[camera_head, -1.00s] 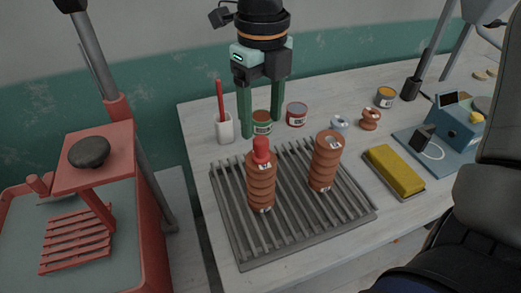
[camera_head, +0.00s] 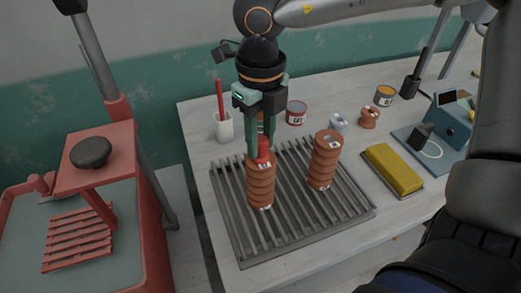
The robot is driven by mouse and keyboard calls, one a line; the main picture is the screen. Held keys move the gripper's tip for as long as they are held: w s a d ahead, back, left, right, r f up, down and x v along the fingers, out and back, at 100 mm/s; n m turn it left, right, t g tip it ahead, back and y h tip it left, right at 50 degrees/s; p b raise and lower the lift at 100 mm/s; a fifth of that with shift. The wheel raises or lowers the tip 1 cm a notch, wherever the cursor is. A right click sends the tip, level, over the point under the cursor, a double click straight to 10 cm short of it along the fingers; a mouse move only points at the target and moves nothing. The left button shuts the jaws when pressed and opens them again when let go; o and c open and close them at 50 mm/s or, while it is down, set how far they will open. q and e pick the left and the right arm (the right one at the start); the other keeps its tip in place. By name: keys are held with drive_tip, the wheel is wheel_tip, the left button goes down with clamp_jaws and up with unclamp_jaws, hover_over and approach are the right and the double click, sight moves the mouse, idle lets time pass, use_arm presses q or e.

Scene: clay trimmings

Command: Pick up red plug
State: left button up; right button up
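The red plug (camera_head: 263,154) sits on top of the left clay column (camera_head: 261,186), a ribbed terracotta stack standing on the slatted grey rack. My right gripper (camera_head: 263,150) points down over it, its two green fingers on either side of the plug's upper part. The fingers stand close together, about the plug's width apart, and appear shut on it. They hide part of the plug. The plug is still at the column's top. My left gripper is not in view.
A second ribbed column (camera_head: 325,160) stands to the right on the rack (camera_head: 300,225). Behind are a white cup (camera_head: 223,127) and a red tin (camera_head: 296,113). A yellow block (camera_head: 394,168) lies right. A red cart (camera_head: 110,165) stands left.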

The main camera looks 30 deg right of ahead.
clamp_jaws()
drive_tip(key=shift+r, duration=0.1)
